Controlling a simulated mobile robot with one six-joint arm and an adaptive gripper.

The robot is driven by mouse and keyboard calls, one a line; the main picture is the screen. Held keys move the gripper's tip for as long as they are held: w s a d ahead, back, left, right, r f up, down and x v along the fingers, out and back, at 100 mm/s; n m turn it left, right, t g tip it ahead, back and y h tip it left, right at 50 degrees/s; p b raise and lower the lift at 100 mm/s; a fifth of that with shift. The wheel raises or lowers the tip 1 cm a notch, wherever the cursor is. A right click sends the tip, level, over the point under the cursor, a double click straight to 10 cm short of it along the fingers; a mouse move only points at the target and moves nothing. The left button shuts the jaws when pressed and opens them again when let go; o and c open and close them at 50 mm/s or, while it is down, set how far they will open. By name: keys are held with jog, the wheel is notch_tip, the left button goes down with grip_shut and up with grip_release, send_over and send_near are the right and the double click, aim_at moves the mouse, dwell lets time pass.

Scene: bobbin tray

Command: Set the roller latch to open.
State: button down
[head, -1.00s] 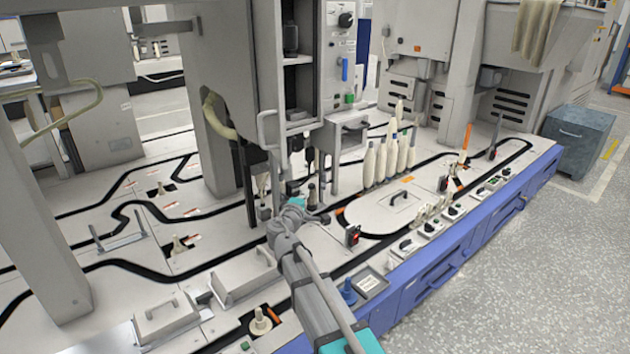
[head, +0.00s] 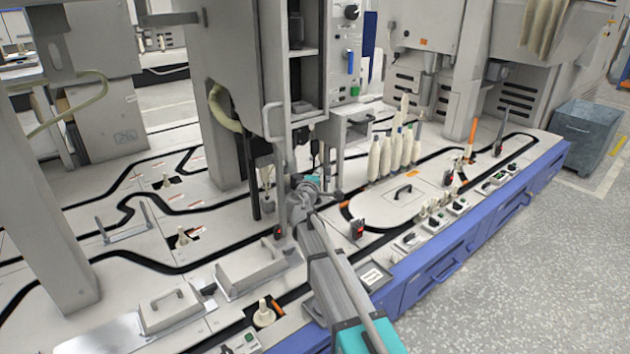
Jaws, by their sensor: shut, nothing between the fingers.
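My arm reaches in from the bottom, and my gripper (head: 309,187) is at its far end by the dark posts under the tall grey machine. The fingers are small and mostly hidden behind my wrist; I see nothing held. I cannot pick out the roller latch for certain. A small black device with a red face (head: 357,229) stands on the deck to the right of my arm. Another small dark part with a red spot (head: 279,232) is just left of my wrist. Whether my gripper touches anything there cannot be told.
Several cream bobbins (head: 386,156) stand in a row by a plate with a black handle (head: 403,191). The tall grey machine column (head: 271,65) and a thin grey post rise close to my gripper. Handled covers (head: 168,306) lie left of my arm. Blue drawers (head: 440,267) form the front edge.

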jog(key=shift+w+d, duration=0.1)
jog(key=shift+w, duration=0.5)
jog(key=shift+s, duration=0.1)
jog(key=shift+y, duration=0.3)
